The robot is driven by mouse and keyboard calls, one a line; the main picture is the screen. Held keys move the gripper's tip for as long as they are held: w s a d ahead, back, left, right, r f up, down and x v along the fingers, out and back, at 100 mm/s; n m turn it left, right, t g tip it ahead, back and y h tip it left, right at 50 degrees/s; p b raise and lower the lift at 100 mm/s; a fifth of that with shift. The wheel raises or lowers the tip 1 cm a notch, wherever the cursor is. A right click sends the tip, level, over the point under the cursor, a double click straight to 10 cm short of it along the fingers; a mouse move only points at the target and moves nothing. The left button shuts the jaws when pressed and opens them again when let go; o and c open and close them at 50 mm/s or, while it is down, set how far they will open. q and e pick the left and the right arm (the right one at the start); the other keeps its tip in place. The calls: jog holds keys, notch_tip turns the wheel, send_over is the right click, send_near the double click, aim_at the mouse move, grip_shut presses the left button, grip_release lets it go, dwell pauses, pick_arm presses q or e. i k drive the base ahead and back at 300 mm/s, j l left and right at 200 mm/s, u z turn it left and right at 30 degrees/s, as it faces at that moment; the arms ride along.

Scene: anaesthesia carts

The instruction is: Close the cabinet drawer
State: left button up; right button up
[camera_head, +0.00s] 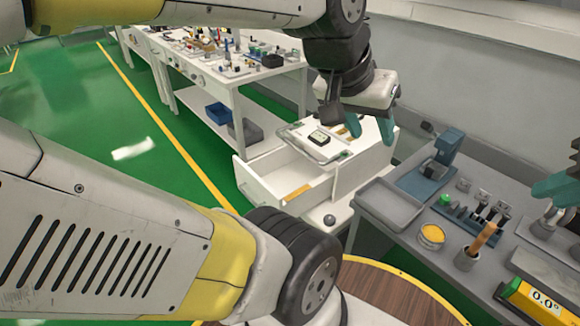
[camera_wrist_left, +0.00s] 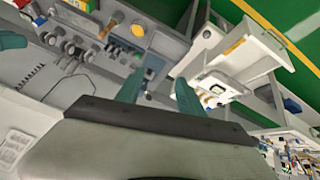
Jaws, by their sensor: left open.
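The white cabinet (camera_head: 362,165) stands at the centre right in the head view. Its drawer (camera_head: 262,190) is pulled out toward the left, and its inside shows empty. The open drawer also shows at the upper right in the left wrist view (camera_wrist_left: 262,58). My left gripper (camera_head: 370,130) is open, with its teal fingers apart and nothing between them. In the head view it overlaps the cabinet top, and its fingers are away from the drawer front. Whether it touches the cabinet is not clear. My right gripper (camera_head: 562,185) shows only in part at the right edge.
A tray with a small dark device (camera_head: 318,138) is on the cabinet top. A grey workbench (camera_head: 400,238) with tools and a yellow-lidded jar (camera_head: 431,236) stands at the right. A white table (camera_head: 240,85) with many small items is behind. Green floor is free at the left.

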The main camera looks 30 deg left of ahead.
aim_at(284, 179)
jog(key=u, duration=1.5)
jog(key=k+l+u, duration=0.3)
jog(key=i+j, duration=0.1)
